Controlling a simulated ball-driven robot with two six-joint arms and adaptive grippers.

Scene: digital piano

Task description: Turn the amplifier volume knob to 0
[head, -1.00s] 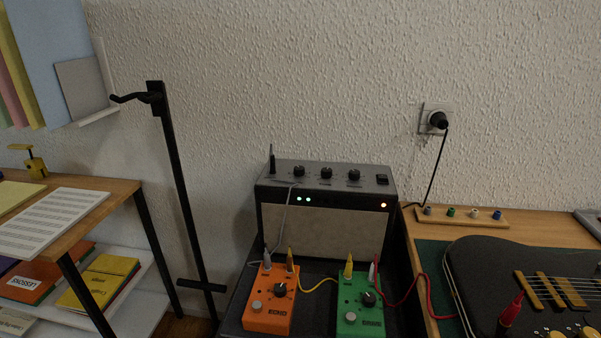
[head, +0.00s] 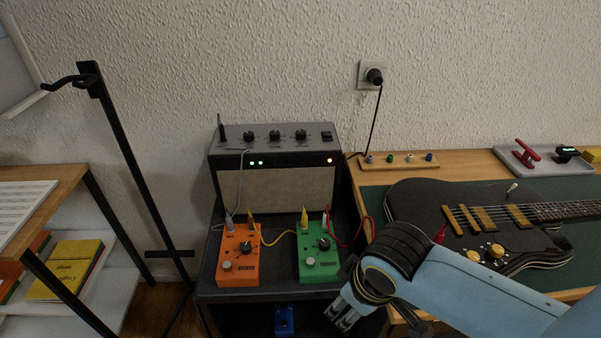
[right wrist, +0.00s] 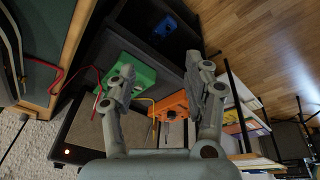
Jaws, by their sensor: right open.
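The grey amplifier (head: 235,150) stands against the wall with several black knobs on its top panel, and its lights are lit. Three similar knobs sit in a row, the left one (head: 249,136), the middle one (head: 274,134) and the right one (head: 301,134). Their labels are too small to read. My right gripper (head: 340,318) is low in front of the amplifier, below the green pedal, well apart from the knobs. In the right wrist view its two fingers (right wrist: 165,85) are spread with nothing between them. My left gripper is not in view.
An orange pedal (head: 238,266) and a green pedal (head: 317,262) stand in front of the amplifier with cables. A black guitar (head: 425,200) lies on the right bench. A black stand (head: 130,170) rises at left. A blue pedal (head: 284,321) sits lower down.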

